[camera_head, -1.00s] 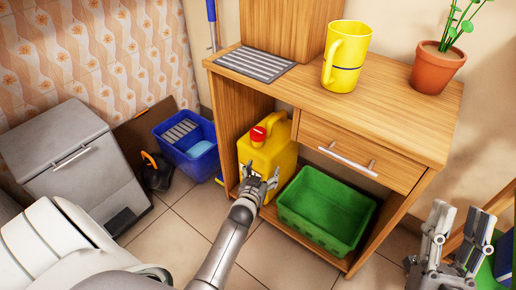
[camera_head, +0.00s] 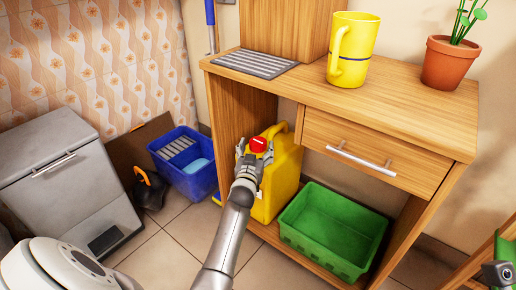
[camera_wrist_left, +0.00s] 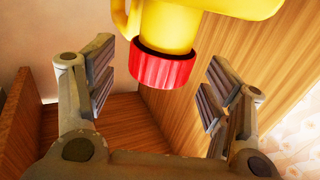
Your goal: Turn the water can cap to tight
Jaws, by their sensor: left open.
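The yellow water can (camera_head: 283,172) stands on the low shelf of the wooden desk, under the tabletop. Its red cap (camera_head: 258,145) faces my left gripper (camera_head: 254,152), which is at the cap's height just in front of it. In the left wrist view the red cap (camera_wrist_left: 162,70) sits on the yellow neck (camera_wrist_left: 168,27), between and beyond the two open fingers (camera_wrist_left: 160,85). There is a gap on both sides, so the fingers do not touch it.
A green crate (camera_head: 333,262) stands right of the can on the shelf. The desk's left side panel (camera_head: 226,120) is close to my left gripper. A drawer (camera_head: 362,150) is above. A blue bin (camera_head: 172,173) stands on the floor to the left. A yellow mug (camera_head: 352,50) is on the tabletop.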

